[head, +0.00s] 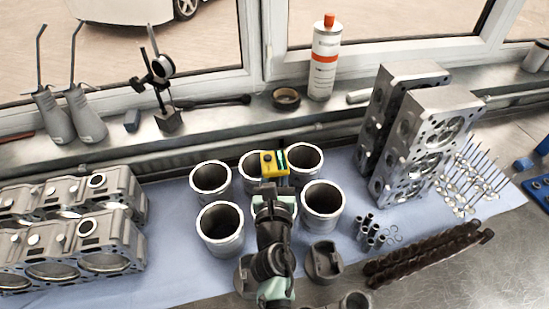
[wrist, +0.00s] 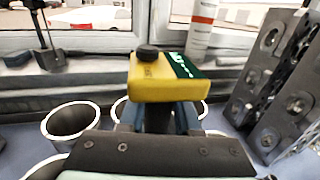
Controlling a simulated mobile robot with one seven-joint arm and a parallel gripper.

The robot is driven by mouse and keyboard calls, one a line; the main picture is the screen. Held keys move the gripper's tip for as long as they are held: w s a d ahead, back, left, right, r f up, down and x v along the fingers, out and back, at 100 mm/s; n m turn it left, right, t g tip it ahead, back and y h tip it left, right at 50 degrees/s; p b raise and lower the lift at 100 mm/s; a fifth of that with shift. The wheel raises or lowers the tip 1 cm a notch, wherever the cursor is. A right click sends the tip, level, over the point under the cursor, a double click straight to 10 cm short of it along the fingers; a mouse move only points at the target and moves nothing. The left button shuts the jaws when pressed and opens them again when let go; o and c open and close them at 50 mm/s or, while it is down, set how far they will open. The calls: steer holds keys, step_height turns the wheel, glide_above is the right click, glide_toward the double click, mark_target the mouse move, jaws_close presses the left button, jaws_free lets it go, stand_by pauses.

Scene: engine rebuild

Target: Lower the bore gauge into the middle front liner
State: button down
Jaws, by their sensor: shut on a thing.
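The bore gauge (head: 268,164) has a yellow body with a dark green face. In the wrist view its yellow body (wrist: 160,84) with a black knob stands above my gripper (wrist: 157,120). Several grey liners stand in two rows on the blue mat. The front left liner (head: 220,243) and front right liner (head: 321,212) show on either side of my arm. The middle back liner (head: 247,166) is partly covered by the gauge.
Cylinder heads (head: 420,130) stand at the right, with valves (head: 475,180) and camshafts (head: 425,254) near them. More engine castings (head: 70,245) lie at the left. A piston (head: 323,262) stands near my arm. The sill holds oil cans (head: 50,120) and a spray can (head: 324,65).

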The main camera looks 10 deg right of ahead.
steer(key=shift+f+b, duration=3.7)
steer(key=shift+f, duration=0.2)
steer(key=shift+r, duration=0.1)
steer(key=shift+r+p, duration=2.95)
steer(key=shift+p, duration=0.05)
